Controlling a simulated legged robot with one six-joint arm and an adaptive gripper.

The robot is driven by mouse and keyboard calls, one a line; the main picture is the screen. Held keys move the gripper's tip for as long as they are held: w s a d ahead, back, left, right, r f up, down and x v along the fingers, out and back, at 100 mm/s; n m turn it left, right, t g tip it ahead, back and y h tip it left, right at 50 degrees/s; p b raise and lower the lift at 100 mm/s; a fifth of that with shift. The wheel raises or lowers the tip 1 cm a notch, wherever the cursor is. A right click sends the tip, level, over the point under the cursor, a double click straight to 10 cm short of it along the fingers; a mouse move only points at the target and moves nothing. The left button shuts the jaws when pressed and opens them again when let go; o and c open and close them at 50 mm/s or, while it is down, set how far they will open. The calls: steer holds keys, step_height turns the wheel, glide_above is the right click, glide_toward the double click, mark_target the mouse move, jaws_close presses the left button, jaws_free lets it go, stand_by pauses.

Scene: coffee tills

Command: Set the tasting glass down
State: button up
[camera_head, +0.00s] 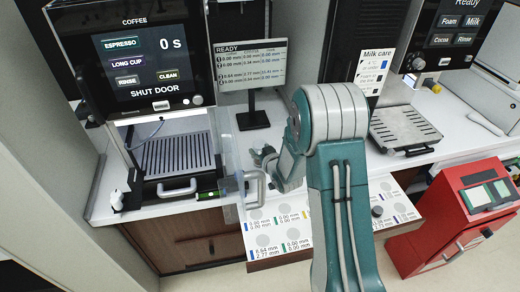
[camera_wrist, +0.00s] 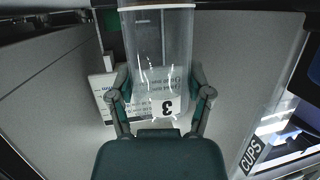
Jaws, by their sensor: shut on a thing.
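In the wrist view, my gripper (camera_wrist: 162,98) is shut on a clear tasting glass (camera_wrist: 162,45), with one finger on each side of it. A white patch marked "3" shows at the glass's lower part; I cannot tell whether it is on the glass or behind it. In the head view, my gripper (camera_head: 264,158) is above the counter, left of my arm's big joint. The glass cannot be made out clearly there. A pale board (camera_head: 292,212) with grey round spots and printed figures juts out below the counter's front edge, partly behind my arm.
At left, a coffee machine (camera_head: 135,58) shows "SHUT DOOR"; its clear door (camera_head: 230,160) stands open near my gripper. A screen (camera_head: 250,65) reads "READY" behind. A slotted tray (camera_head: 404,128) lies right on the counter. A red box (camera_head: 452,222) stands at lower right.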

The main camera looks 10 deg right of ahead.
steer(key=shift+f, duration=0.4)
steer(key=shift+s+f, duration=0.2)
steer(key=shift+f, duration=0.05)
